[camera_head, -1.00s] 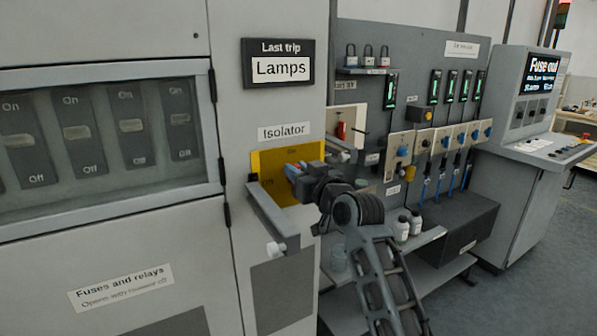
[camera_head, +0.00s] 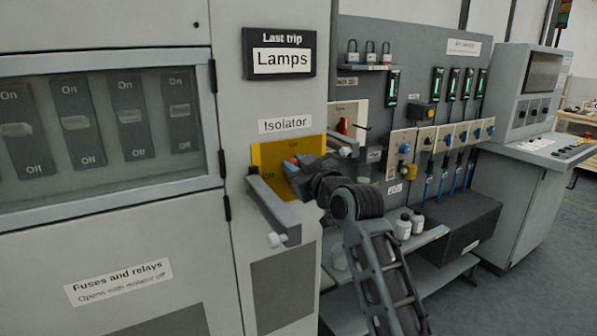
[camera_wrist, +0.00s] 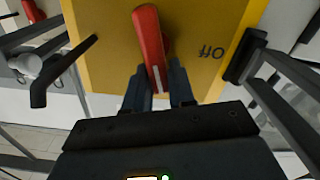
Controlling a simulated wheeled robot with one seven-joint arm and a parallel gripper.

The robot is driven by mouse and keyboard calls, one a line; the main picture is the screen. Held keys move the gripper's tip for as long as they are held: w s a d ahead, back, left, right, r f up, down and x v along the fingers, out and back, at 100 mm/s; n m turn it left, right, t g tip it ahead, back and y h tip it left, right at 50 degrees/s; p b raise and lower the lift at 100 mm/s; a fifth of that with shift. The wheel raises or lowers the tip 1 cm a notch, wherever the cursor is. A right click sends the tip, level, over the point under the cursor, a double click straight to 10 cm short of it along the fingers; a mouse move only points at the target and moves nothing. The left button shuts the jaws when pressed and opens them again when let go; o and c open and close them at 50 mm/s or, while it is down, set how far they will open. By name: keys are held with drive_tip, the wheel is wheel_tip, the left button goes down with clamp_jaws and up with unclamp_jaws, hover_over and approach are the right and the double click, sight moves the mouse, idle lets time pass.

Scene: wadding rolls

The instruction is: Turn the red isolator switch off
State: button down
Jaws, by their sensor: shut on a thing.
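The red isolator switch handle (camera_wrist: 150,45) sits on a yellow plate (camera_wrist: 205,75) in the wrist view, with "Off" printed to its right, upside down. The handle runs nearly up and down in that picture, slightly tilted. My gripper (camera_wrist: 158,95) is shut on its near end, one dark finger on each side. In the head view the yellow plate (camera_head: 267,157) is under the "Isolator" label, with "On" at its top and "Off" at its lower left. There my gripper (camera_head: 296,168) hides most of the handle.
A grey bar handle (camera_head: 272,205) juts out below the plate. A glazed panel of On/Off switches (camera_head: 100,125) is at left. At right are a board with tools and sockets (camera_head: 420,110), a shelf with bottles (camera_head: 403,228) and a console (camera_head: 525,110).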

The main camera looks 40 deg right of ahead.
sight(282, 173)
drive_tip(key=f+n+b, duration=0.1)
drive_tip(key=n+b, duration=0.1)
drive_tip(key=n, duration=0.2)
drive_tip(key=a+n+b, duration=0.1)
drive_tip(key=n+b, duration=0.2)
drive_tip(key=n, duration=0.2)
drive_tip(key=a+f+n+b, duration=0.1)
drive_tip(key=n+b, duration=0.1)
drive_tip(key=n, duration=0.3)
drive_tip(key=shift+w+f+b, duration=0.25)
drive_tip(key=shift+f+b, duration=0.1)
drive_tip(key=shift+n, duration=0.3)
drive_tip(key=c, duration=1.1)
unclamp_jaws()
drive_tip(key=shift+o, duration=0.3)
drive_tip(key=v, duration=0.7)
drive_tip(key=shift+s+b, duration=0.4)
drive_tip(key=shift+b, duration=0.05)
drive_tip(key=shift+a, duration=0.15)
